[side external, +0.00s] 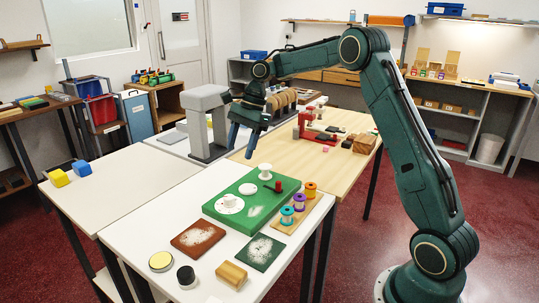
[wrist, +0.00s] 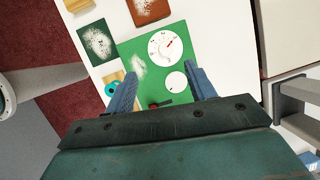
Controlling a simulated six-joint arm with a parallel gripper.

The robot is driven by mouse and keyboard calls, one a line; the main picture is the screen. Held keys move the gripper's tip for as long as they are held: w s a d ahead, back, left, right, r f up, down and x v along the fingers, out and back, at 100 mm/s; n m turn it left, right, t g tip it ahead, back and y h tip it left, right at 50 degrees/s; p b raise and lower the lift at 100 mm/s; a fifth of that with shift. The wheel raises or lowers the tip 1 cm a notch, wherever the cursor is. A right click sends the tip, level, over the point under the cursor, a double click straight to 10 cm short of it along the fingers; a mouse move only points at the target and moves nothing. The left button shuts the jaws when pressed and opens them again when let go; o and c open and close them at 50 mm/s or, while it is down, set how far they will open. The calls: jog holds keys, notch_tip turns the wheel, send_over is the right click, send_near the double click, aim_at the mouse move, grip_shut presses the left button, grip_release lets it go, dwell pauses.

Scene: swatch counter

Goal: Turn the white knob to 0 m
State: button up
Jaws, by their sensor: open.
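The green board (side external: 217,208) lies on the white table and also shows in the wrist view (wrist: 128,50). The white knob (side external: 230,199) stands on a round white dial (side external: 238,209) at the board's left part. In the wrist view the dial (wrist: 156,56) shows small marks, too small to read, and a red pointer mark (wrist: 171,43) towards the upper right. My gripper (side external: 241,150) is open and empty, raised above and behind the board. In the wrist view its two blue fingers (wrist: 163,73) stand apart, with the dial beyond their tips.
A white disc (side external: 248,189), a taller white spool-shaped piece (side external: 265,170) and a red lever (side external: 278,186) are on the board. Colored spools (side external: 287,215) stand right of it. Brown (side external: 198,239) and dark green (side external: 260,252) powdered plates lie in front. A grey column (side external: 207,125) stands near my gripper.

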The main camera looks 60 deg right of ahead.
aim_at(230, 197)
jog(key=shift+m, duration=0.9)
jog(key=d+f, duration=0.1)
jog(key=w+d+f, duration=0.1)
jog(key=f, duration=0.1)
jog(key=shift+w+d, duration=0.1)
jog(key=shift+w, duration=0.05)
jog(key=shift+f, duration=0.2)
jog(key=x, duration=1.3)
jog(key=shift+a+f, duration=0.2)
jog(key=shift+a, duration=0.15)
jog(key=c, duration=1)
